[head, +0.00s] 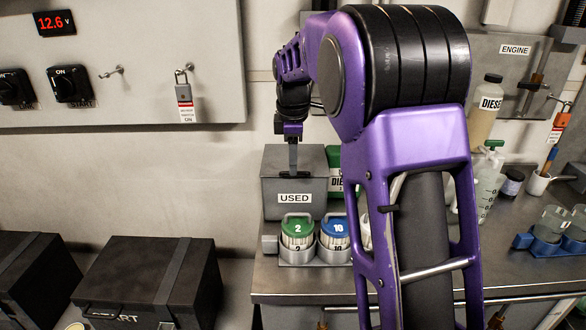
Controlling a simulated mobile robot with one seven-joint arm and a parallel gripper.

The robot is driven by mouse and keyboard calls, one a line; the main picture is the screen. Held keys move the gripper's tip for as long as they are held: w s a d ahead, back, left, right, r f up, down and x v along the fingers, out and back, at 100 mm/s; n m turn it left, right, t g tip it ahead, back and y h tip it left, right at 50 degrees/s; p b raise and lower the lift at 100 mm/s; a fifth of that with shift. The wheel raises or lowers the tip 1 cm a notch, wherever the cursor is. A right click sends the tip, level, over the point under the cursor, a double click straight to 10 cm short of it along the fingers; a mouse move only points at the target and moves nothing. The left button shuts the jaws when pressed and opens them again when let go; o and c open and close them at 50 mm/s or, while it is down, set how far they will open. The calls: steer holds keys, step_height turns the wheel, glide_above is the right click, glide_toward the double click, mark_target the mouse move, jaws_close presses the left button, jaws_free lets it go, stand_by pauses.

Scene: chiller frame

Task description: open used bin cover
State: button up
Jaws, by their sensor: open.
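The used bin (278,208) is a grey box with a white "USED" label on its front, standing at the back left of the metal counter. Its grey cover (312,160) lies across the top and looks closed. A dark bar shows at the upper front of the bin, below my gripper (292,172). My gripper points down over the bin, with its fingertips at or close to the cover. The fingers are small here, and I cannot tell whether they touch it. The purple arm hides part of the counter to the right.
Two canisters, green "2" (296,230) and blue "10" (335,229), stand in a holder in front of the bin. A green diesel container (335,158) is close on its right. Black cases (150,275) sit at the lower left. The wall panel (120,60) is at the upper left.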

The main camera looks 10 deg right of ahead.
steer(key=shift+w+f, duration=0.2)
steer(key=shift+f, duration=0.65)
steer(key=shift+c, duration=0.3)
jaws_close()
stand_by(0.6)
